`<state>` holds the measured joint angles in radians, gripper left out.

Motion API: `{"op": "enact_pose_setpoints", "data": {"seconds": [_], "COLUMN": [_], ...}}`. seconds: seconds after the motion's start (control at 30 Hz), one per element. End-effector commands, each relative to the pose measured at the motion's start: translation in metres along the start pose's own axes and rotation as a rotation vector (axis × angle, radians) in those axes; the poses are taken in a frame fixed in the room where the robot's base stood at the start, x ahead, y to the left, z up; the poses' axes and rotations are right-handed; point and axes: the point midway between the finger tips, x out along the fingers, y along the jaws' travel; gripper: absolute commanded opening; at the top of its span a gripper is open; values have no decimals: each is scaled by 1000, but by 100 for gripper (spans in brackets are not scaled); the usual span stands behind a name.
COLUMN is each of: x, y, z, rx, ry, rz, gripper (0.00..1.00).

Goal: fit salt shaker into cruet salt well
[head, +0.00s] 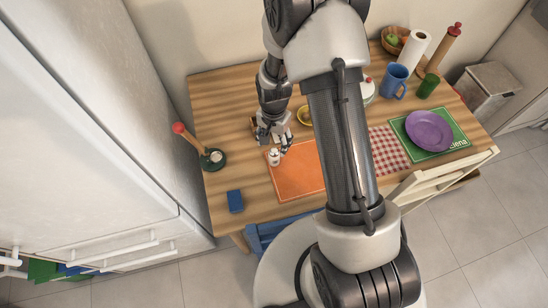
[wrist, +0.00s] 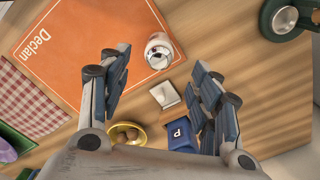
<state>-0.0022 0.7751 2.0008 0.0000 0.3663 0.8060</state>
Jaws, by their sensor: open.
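A small white salt shaker (wrist: 158,50) with a shiny metal top stands at the edge of the orange mat; it also shows in the head view (head: 274,157). My gripper (wrist: 160,68) is open, its fingers apart on either side of the view. The shaker appears just beyond the gap between the fingertips, with no visible contact. A small pale square piece (wrist: 166,94) and a blue block marked P (wrist: 182,134) lie nearer the wrist; they may be parts of the cruet, but I cannot tell. In the head view my gripper (head: 276,144) is just behind the shaker.
The orange mat (head: 295,172) reads "Declan" in the wrist view. A yellow bowl (wrist: 125,140) holds brown items. A purple plate (head: 429,130) is at right. Bare wood lies left of the mat.

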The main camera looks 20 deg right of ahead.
Motion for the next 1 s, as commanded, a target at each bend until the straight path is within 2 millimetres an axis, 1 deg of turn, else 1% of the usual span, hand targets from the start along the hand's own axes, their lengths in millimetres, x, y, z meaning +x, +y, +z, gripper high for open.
{"op": "enact_pose_setpoints", "data": {"seconds": [0.03, 0.27, 0.37, 0.5, 0.6, 0.83, 1.0], "x": [8, 18, 30, 53, 64, 65, 65], "y": [0, 0, 1, 2, 2, 1, 1], "z": [0, 0, 0, 1, 1, 0, 0], "rx": [0, 0, 0, 0, 0, 0, 0], "ry": [-1, 1, -1, -1, -1, 1, 1], "rz": [1, -1, 1, 1, 1, -1, -1], "gripper": [58, 58, 58, 58, 58, 58, 47]}}
